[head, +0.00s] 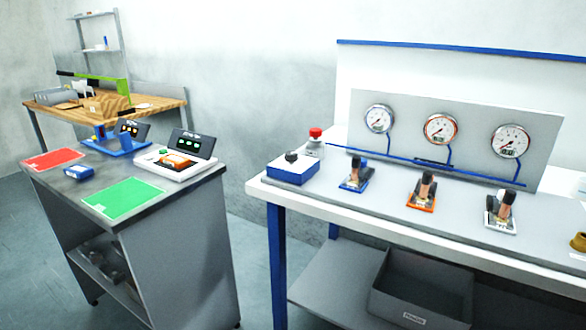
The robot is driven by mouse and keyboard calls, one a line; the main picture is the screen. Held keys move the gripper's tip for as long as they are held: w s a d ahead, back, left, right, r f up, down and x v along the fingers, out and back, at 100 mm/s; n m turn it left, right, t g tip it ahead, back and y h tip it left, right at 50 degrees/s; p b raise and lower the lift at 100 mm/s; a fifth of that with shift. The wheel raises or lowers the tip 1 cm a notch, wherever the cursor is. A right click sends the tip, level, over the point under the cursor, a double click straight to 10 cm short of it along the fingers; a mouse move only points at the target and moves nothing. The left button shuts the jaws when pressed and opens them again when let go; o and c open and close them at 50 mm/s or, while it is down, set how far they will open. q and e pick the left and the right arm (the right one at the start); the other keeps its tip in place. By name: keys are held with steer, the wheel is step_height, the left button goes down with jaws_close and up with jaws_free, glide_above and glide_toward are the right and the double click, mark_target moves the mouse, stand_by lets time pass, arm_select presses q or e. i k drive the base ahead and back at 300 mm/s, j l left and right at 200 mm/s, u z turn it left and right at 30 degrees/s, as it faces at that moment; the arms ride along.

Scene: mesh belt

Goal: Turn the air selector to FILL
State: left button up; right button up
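A blue box with a pale top (293,172) sits at the left end of the right-hand bench. A small black knob (291,157) stands on its top; it looks like the air selector, but no label can be read and its setting cannot be told. Three upright black-handled devices stand in a row to its right, on a blue base (353,186), an orange base (421,204) and a white base (499,224). Three round dial gauges (378,119) are on the grey panel behind them. Neither of my grippers is in view.
A red-topped button (315,133) stands behind the blue box. A grey bin (421,292) sits on the bench's lower shelf. A grey cart (185,240) to the left carries a red mat (53,159), a green mat (123,198) and open-lidded instruments. Floor shows between cart and bench.

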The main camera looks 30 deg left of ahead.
mark_target(291, 156)
steer(key=u, duration=0.85)
steer(key=i+j+u, duration=0.25)
steer(key=u, duration=0.15)
steer(key=i+u, duration=0.4)
steer(key=i+j, duration=0.1)
steer(key=i, duration=0.35)
